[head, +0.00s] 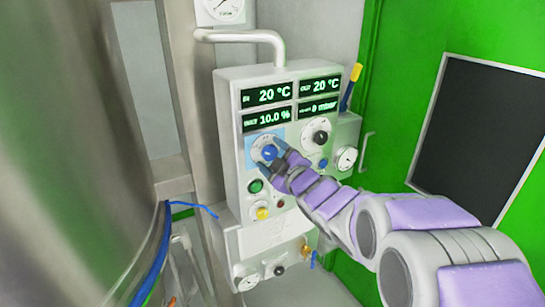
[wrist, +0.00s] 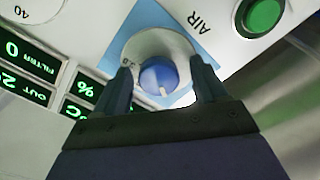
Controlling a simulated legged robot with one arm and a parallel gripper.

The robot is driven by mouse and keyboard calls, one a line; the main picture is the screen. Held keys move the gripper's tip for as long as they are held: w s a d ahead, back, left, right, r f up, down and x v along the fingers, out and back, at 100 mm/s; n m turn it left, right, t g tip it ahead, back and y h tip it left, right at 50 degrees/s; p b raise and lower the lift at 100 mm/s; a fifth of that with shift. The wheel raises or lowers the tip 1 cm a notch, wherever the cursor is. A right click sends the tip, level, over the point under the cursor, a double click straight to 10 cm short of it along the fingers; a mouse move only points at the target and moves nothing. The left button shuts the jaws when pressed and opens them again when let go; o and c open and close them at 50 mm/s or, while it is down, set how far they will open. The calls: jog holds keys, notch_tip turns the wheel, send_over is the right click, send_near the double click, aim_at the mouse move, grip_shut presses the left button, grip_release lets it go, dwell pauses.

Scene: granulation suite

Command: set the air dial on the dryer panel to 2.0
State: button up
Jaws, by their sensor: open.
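The dryer panel (head: 232,165) is a pale box with green displays reading 20 °C, 20 °C and 10.0 %; the fourth is hard to read. The air dial (head: 270,152) is a blue knob on a pale round scale with a light blue backing. In the wrist view the air dial (wrist: 159,79) has a white pointer line aimed toward the bottom of the picture, and "AIR" is printed beside it. My gripper (head: 273,155) is at the dial. Its open fingers, seen in the wrist view (wrist: 162,88), stand on either side of the knob. Contact cannot be told.
A black knob (head: 320,137) sits right of the air dial. A green button (head: 255,186), a yellow knob (head: 262,213) and small red and blue controls lie close by. A gauge (head: 346,158) is at the right. A large steel vessel (head: 60,150) fills the left.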

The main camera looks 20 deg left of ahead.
jog(key=shift+f, duration=0.1)
jog(key=c, duration=1.1)
jog(key=shift+o, duration=0.2)
jog(key=shift+m+p, duration=0.3)
jog(key=shift+p, duration=0.25)
jog(key=shift+m+p, duration=0.5)
jog(key=shift+p, duration=0.3)
jog(key=m+p, duration=0.4)
jog(key=p, duration=0.2)
jog(key=m+p, duration=0.3)
jog(key=shift+s+m, duration=0.1)
jog(key=shift+m, duration=0.2)
jog(key=shift+m+p, duration=1.25)
jog(key=shift+m, duration=0.15)
jog(key=shift+f, duration=0.1)
